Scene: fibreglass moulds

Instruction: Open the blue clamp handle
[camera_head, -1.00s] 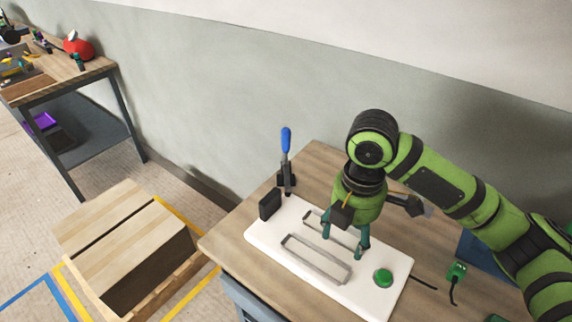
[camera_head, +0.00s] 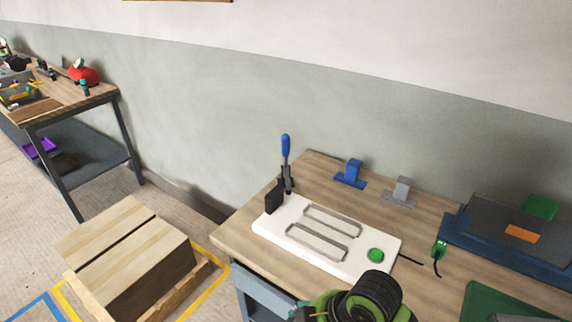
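The blue clamp handle (camera_head: 286,146) stands upright on a dark clamp at the back left corner of the white board (camera_head: 273,235). A black block (camera_head: 274,198), apparently part of the clamp, stands just in front of it. Part of a green and black arm of mine shows at the bottom edge, in front of the table. Its gripper is out of view, and my other gripper is not in view. Nothing touches the handle.
The board carries two grey rectangular frames (camera_head: 318,241) and a green button (camera_head: 376,255). A blue bracket (camera_head: 351,173) and a grey bracket (camera_head: 401,191) stand behind it. Wooden boxes (camera_head: 125,250) sit on the floor at left. A dark blue case (camera_head: 510,238) lies at right.

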